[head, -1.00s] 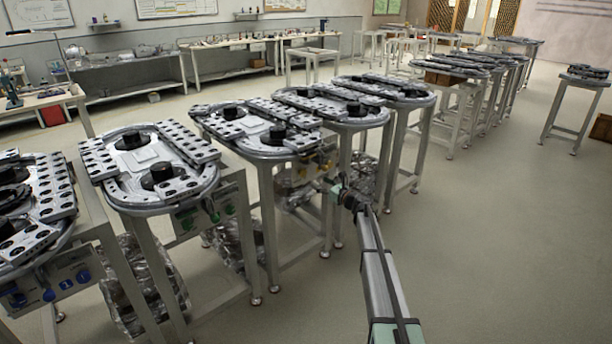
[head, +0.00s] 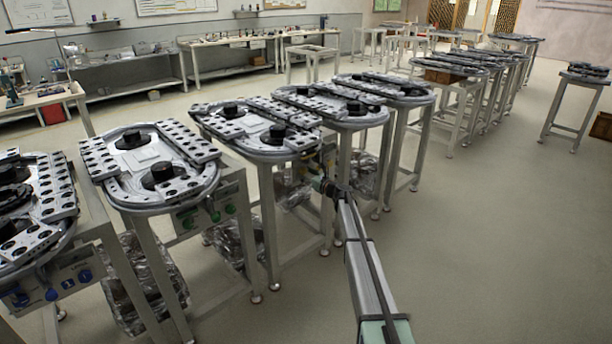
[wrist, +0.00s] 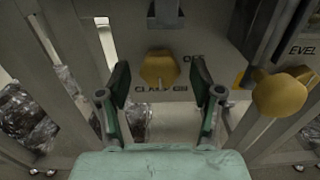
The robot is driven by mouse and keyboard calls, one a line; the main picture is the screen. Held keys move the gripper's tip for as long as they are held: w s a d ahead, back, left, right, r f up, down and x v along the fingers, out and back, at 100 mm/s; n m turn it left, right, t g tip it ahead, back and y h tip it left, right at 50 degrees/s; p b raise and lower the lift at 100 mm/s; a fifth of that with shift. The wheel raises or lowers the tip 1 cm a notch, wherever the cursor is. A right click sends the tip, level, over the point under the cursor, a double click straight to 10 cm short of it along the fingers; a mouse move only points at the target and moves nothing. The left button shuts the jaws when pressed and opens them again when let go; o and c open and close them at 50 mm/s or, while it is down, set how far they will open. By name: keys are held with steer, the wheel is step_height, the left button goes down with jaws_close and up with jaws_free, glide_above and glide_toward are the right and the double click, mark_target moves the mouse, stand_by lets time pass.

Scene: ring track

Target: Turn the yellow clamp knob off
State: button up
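The yellow clamp knob (wrist: 159,68) shows in the middle of the wrist view, on a grey panel (wrist: 215,60). The lettering around it reads "OFF" at its upper right and what looks like "CLAMP ON" below, partly covered by the knob. My gripper (wrist: 160,84) is open, with one dark finger to each side of the knob and gaps between. In the head view my gripper (head: 326,186) is at the panel under the third table from the left; the knob cannot be made out there behind the arm.
A second yellow knob (wrist: 279,94) sits to the right, near lettering ending in "EVEL". Table legs (wrist: 70,60) flank the panel. The floor (head: 480,250) right of the tables is clear.

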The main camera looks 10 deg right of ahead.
steer(key=c, duration=1)
steer(key=shift+f+b, duration=0.1)
steer(key=shift+b, duration=0.45)
steer(key=n+b, duration=0.3)
steer(key=b, duration=0.2)
steer(key=shift+f+n+b, duration=0.2)
steer(key=shift+n+b, duration=0.1)
steer(key=shift+n, duration=0.1)
steer(key=n+b, duration=0.4)
steer(key=b, duration=0.2)
steer(key=n+b, duration=0.6)
steer(key=b, duration=0.3)
steer(key=shift+w+r+n, duration=0.1)
steer(key=shift+n, duration=0.3)
steer(key=n+b, duration=0.2)
steer(key=shift+r+b, duration=0.15)
steer(key=shift+b, duration=0.2)
steer(key=shift+r+n+b, duration=0.1)
steer(key=shift+n+b, duration=0.25)
steer(key=shift+n, duration=0.15)
steer(key=shift+r, duration=0.1)
